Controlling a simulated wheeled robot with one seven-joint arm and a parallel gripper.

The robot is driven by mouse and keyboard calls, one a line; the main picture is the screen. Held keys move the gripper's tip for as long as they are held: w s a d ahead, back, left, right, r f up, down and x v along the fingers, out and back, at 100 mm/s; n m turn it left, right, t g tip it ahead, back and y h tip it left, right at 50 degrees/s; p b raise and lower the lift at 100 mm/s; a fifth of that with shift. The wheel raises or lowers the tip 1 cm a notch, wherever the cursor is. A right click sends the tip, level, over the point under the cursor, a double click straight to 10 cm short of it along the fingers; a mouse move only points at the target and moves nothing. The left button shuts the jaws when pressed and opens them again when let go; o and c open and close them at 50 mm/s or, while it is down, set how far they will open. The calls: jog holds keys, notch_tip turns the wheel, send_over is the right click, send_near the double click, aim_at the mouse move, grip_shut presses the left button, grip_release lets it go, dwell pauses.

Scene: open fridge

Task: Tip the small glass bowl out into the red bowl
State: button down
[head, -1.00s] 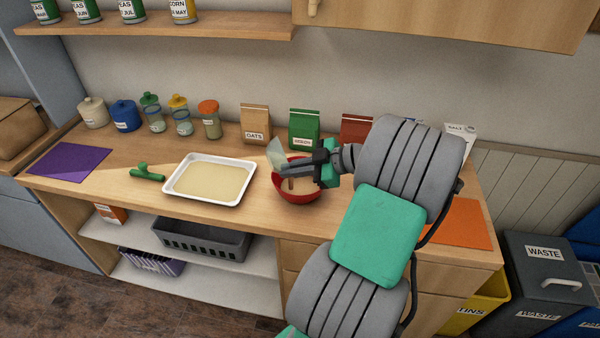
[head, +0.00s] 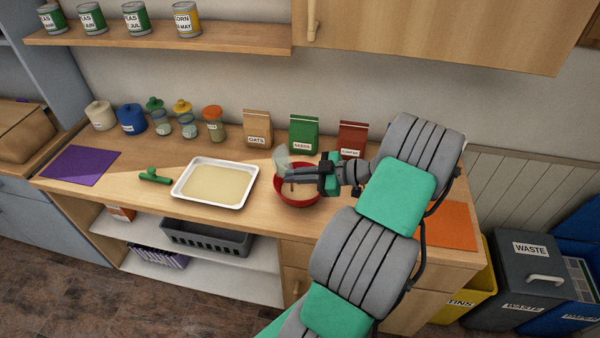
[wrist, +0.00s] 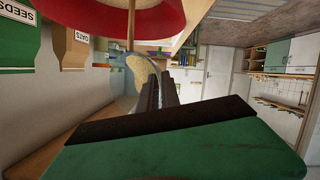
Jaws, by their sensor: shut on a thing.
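The small glass bowl (head: 281,156) is clear and tilted on its side, held over the back left of the red bowl. In the wrist view the glass bowl (wrist: 121,88) shows pale tan matter (wrist: 145,72) in or behind it. My gripper (head: 289,178) is shut on the glass bowl, and its dark fingers (wrist: 160,96) meet at the glass. The red bowl (head: 296,201) stands on the counter below my gripper, with pale contents partly hidden by the fingers. The red bowl fills the top of the wrist view (wrist: 170,20), with a thin brown upright shape in front of it.
A white tray (head: 181,191) of pale contents lies left of the red bowl. Bags of oats (head: 257,129), seeds (head: 304,135) and a red-brown bag (head: 351,138) stand behind. A green-handled thing (head: 154,177) lies further left. An orange mat (head: 447,228) is at right.

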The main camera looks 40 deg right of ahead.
jog(key=p, duration=0.3)
jog(key=shift+r+p, duration=0.25)
jog(key=shift+p, duration=0.1)
jog(key=shift+s+f+t+p, duration=0.1)
jog(key=shift+f+t+p, duration=0.2)
jog(key=shift+a, duration=0.1)
jog(key=shift+r+m+t+p, duration=0.2)
jog(key=shift+m+t+p, duration=0.3)
jog(key=shift+p, duration=0.6)
jog(key=shift+f+m, duration=0.2)
jog(key=shift+m, duration=0.1)
jog(key=shift+w+f+m+t+h+b, duration=0.1)
jog(key=shift+w+m+t+h+b, duration=0.1)
jog(key=shift+m+t+h+b, duration=0.15)
jog(key=shift+w+m+t+h, duration=0.15)
jog(key=shift+m+t+h, duration=0.4)
